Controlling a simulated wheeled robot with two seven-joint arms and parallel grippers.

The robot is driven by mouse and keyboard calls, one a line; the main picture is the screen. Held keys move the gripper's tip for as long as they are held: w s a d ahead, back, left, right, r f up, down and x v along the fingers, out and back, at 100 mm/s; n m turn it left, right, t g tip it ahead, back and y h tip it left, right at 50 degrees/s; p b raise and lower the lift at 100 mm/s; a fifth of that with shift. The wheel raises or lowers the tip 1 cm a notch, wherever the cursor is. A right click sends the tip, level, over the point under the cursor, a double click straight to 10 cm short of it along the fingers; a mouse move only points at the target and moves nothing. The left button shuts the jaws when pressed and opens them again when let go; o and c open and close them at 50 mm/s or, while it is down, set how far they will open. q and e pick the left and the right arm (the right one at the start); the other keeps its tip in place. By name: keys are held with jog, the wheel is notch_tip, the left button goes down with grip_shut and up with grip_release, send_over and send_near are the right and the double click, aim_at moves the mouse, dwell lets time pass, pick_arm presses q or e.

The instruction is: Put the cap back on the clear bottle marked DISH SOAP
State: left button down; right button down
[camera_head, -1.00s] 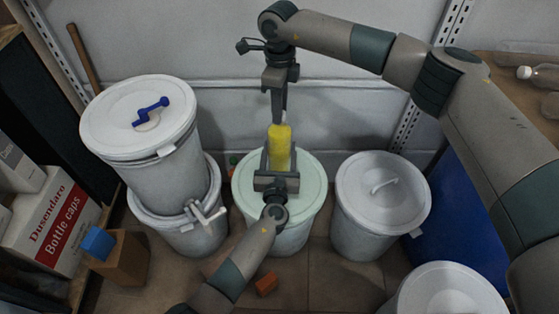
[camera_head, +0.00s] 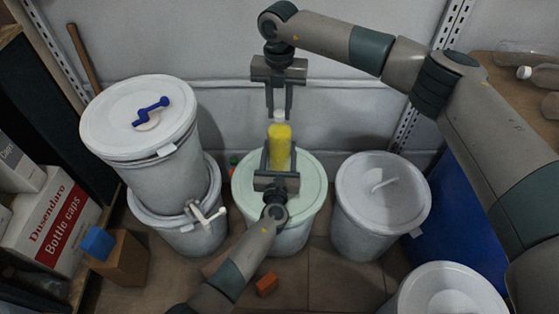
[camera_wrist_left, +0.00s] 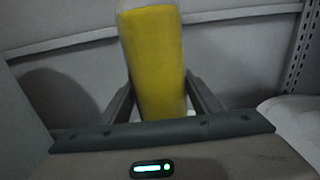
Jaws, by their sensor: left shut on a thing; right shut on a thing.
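A clear bottle of yellow liquid (camera_head: 279,148) stands upright above the pale green drum lid, its label not readable. My left gripper (camera_head: 277,165) is shut around its lower body; the bottle also fills the middle of the left wrist view (camera_wrist_left: 155,60). My right gripper (camera_head: 279,112) points down from above, shut on a small white cap (camera_head: 279,116) at the bottle's top. The cap appears in line with the bottle and touching or very near its mouth. I cannot tell whether it is seated.
A pale green lidded drum (camera_head: 308,205) is below the bottle. Stacked white drums (camera_head: 150,115) stand left, another white drum (camera_head: 383,200) right. A carton marked Bottle caps (camera_head: 50,220) and a cardboard box with a blue block (camera_head: 98,243) are at left. Clear bottles (camera_head: 545,76) lie on the right shelf.

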jog(key=c, duration=1.4)
grip_release()
jog(key=shift+c, duration=0.2)
jog(key=shift+r, duration=2.25)
jog(key=shift+c, duration=0.2)
